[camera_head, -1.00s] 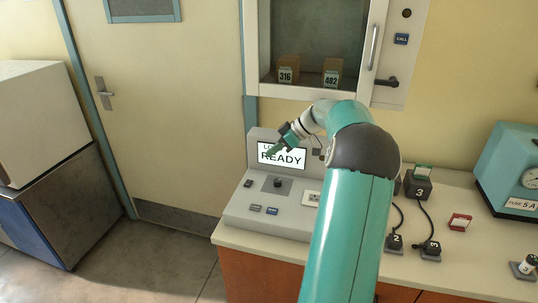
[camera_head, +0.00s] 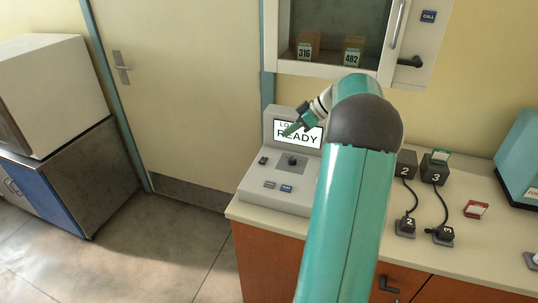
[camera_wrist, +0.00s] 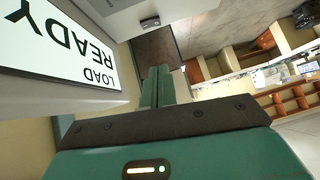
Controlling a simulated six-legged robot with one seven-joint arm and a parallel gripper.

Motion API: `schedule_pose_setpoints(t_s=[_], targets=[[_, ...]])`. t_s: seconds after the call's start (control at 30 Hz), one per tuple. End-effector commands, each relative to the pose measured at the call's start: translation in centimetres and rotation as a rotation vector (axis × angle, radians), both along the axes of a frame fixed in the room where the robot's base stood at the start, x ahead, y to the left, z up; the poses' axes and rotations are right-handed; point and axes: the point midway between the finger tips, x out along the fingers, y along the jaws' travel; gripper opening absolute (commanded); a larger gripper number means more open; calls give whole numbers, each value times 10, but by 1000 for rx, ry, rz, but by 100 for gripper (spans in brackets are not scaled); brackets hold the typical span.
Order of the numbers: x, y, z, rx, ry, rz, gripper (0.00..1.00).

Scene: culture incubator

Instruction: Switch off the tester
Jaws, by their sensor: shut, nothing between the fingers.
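The tester (camera_head: 256,186) is a grey console with a tilted screen (camera_head: 309,137) that reads READY, at the left end of the counter. On its sloped panel are a dark knob (camera_head: 292,161), a small dark switch (camera_head: 263,160), and a grey and a blue button (camera_head: 286,188). My gripper (camera_head: 291,131) is in front of the screen, above the panel, not visibly touching it. In the wrist view its green fingers (camera_wrist: 157,86) are together and empty, beside the lit screen (camera_wrist: 62,48) reading LOAD READY. My arm hides the panel's right part.
Black blocks numbered 2 (camera_head: 405,164) and 3 (camera_head: 434,168) with cables stand right of my arm, near a red-framed card (camera_head: 476,209). A wall cabinet (camera_head: 330,68) hangs above. Floor left of the counter (camera_head: 445,262) is clear.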

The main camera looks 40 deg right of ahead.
Motion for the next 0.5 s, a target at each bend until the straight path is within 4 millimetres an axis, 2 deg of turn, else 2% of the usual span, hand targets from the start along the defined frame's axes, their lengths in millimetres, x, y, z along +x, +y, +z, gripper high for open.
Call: schedule_pose_setpoints(t_s=[0.23, 0.5], targets=[[9, 7, -12, 2, 1, 1, 0], [39, 28, -48, 3, 1, 2, 0]])
